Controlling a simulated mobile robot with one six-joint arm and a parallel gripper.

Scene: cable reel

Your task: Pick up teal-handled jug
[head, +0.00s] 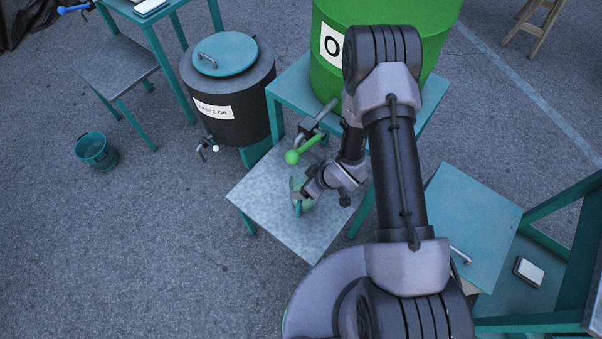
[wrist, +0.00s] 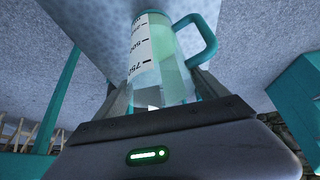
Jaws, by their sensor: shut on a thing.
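The teal-handled jug (wrist: 172,62) is clear, with a white measuring scale and pale green contents. In the wrist view its scale reads upside down and its teal handle (wrist: 207,40) is at the upper right. My gripper (wrist: 160,92) is shut on the jug, with one finger on each side of its body. In the head view the jug (head: 296,187) shows small at my gripper (head: 305,192), partly hidden by it, over the grey metal table (head: 270,205). I cannot tell whether it touches the tabletop.
A green-handled tap (head: 305,145) from the green drum (head: 330,75) is just above the jug. A dark "waste oil" drum (head: 235,95) with a teal lid stands at left. A teal bucket (head: 96,151) sits on the ground. Open ground lies at lower left.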

